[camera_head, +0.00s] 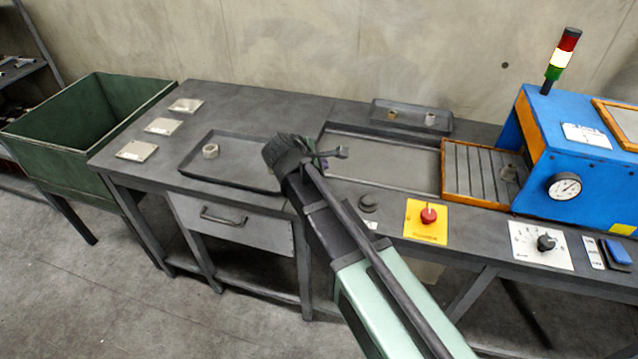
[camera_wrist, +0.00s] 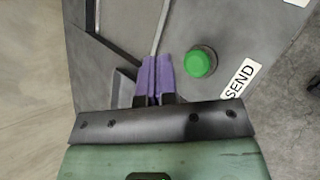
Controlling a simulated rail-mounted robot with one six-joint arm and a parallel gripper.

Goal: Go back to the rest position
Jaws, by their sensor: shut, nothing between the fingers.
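My gripper (camera_head: 322,163) is over the bench between the small left tray and the larger sunken tray, mostly hidden behind my wrist in the head view. In the wrist view its purple fingers (camera_wrist: 155,80) are together, with nothing between them. A round green button (camera_wrist: 200,63) lies just right of the fingers, apart from them, with a SEND label (camera_wrist: 240,78) beside it. My arm reaches in from the bottom of the head view.
A left tray (camera_head: 236,176) holds a ring-shaped part (camera_head: 210,151). A back tray (camera_head: 412,108) holds small parts. A blue machine (camera_head: 560,135) with a signal tower (camera_head: 562,60) stands right. A red knob (camera_head: 428,215) is on the front edge. A green bin (camera_head: 60,125) stands left.

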